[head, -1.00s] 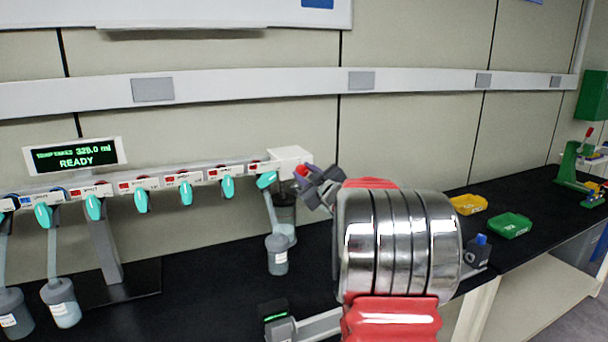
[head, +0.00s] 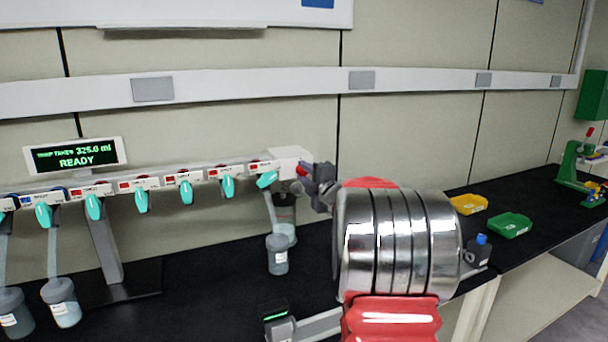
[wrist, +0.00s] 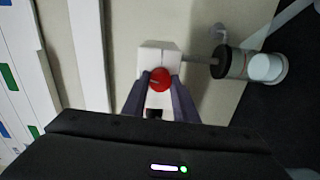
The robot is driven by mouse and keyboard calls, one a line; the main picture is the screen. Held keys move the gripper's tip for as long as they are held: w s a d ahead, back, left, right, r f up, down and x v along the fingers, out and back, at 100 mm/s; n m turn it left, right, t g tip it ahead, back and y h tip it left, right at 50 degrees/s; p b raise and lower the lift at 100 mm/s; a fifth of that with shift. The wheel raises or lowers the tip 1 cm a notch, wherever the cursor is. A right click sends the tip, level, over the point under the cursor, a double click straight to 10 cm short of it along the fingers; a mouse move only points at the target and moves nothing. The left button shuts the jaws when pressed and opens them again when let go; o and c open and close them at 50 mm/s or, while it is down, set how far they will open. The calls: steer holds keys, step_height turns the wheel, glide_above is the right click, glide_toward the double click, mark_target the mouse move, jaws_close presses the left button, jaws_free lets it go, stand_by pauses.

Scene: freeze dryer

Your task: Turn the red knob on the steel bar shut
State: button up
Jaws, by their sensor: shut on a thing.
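The red knob (wrist: 159,79) sits on the white end block (wrist: 152,52) of the steel bar. In the wrist view my gripper (wrist: 159,84) has one dark finger on each side of the knob and is shut on it. In the head view the end block (head: 290,158) is at the right end of the bar (head: 150,180), and a bit of the red knob (head: 301,171) shows beside my gripper (head: 314,176). My arm's shiny links hide part of the bench to the right.
Several teal valve handles (head: 186,193) line the bar. A display (head: 75,157) reads READY. Yellow (head: 468,204) and green (head: 510,225) bins stand at the right.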

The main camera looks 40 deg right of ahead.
steer(key=shift+w+a+f+n, duration=0.1)
steer(key=shift+f+n, duration=0.05)
steer(key=shift+n, duration=0.55)
steer(key=shift+a+f+n, duration=0.1)
steer(key=shift+f+n, duration=0.05)
steer(key=shift+n, duration=0.55)
steer(key=o, duration=1.1)
steer(key=shift+d+r, duration=0.1)
steer(key=shift+r, duration=0.05)
steer(key=shift+c, duration=0.2)
steer(key=v, duration=1.4)
steer(key=shift+w, duration=0.1)
